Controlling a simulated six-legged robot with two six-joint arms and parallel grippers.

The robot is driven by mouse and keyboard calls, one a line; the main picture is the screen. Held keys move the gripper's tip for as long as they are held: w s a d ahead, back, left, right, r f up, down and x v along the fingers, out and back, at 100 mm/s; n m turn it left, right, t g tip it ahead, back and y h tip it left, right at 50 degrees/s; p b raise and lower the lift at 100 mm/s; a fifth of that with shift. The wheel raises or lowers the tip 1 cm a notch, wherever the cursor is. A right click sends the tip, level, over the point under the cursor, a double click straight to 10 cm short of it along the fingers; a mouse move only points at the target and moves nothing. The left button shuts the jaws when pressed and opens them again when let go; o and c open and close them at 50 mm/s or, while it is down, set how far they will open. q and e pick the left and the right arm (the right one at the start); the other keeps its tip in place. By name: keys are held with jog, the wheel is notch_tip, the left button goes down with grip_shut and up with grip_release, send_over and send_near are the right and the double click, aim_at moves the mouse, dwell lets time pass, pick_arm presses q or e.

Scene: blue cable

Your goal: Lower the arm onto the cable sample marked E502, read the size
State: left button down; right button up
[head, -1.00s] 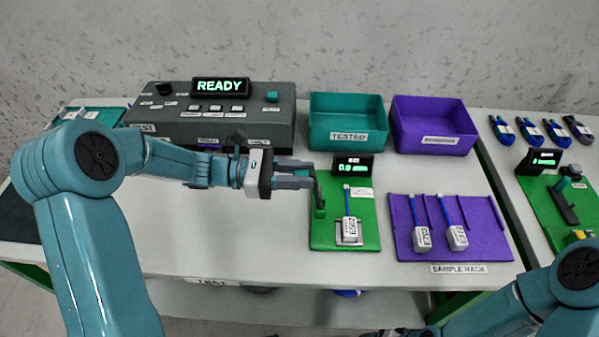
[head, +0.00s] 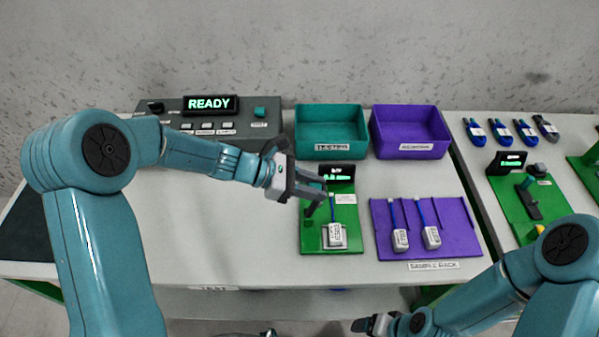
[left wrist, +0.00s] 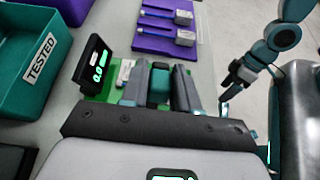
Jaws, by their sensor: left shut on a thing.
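The sample marked E502 (head: 336,235), a white-tagged piece with a blue cable, lies on the green gauge board (head: 312,245). My left gripper (head: 314,197) tilts down over the board's left side, shut on the gauge's dark arm, beside the sample's cable. In the left wrist view a dark green part of that arm (left wrist: 159,84) shows between the fingers. The gauge display (head: 338,175) is lit; it also shows in the left wrist view (left wrist: 97,68), seemingly with 0.0. My right gripper (head: 372,324) is low at the front edge; its jaws are unclear.
A purple sample rack (head: 458,245) to the right holds two more tagged cables. A teal TESTED bin (head: 331,147) and a purple bin (head: 410,150) stand behind. A grey console (head: 245,130) reads READY. A second gauge board (head: 512,205) is on the right table.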

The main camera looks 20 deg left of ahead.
pick_arm(q)
jog(key=d+f+y+p, duration=0.1)
jog(key=d, duration=0.2)
jog(key=w+d+f+y+p, duration=0.1)
jog(key=d+f, duration=0.1)
jog(key=d, duration=0.1)
jog(key=w+d+f+g+y, duration=0.1)
jog(key=d, duration=0.1)
jog(key=shift+w+d+f+y+p, duration=0.15)
jog(key=shift+d+f+y+p, duration=0.2)
jog(key=shift+d+y+p, duration=0.05)
jog(key=shift+p+x, duration=0.45)
jog(key=shift+x, duration=0.65)
jog(key=shift+w+d+f+g+y+p, duration=0.15)
jog(key=shift+f+g+y+p, duration=0.2)
jog(key=shift+f+y, duration=0.4)
jog(key=shift+f, duration=0.45)
jog(key=shift+d+f+p, duration=0.1)
jog(key=shift+f+p, duration=0.25)
jog(key=shift+f, duration=0.05)
pick_arm(e)
notch_tip(320, 180, up, 7)
jog(key=shift+d+f, duration=0.15)
jog(key=shift+d, duration=0.25)
pick_arm(q)
jog(key=c, duration=1)
grip_release()
jog(key=shift+o, duration=0.4)
pick_arm(e)
jog(key=shift+w+a, duration=0.1)
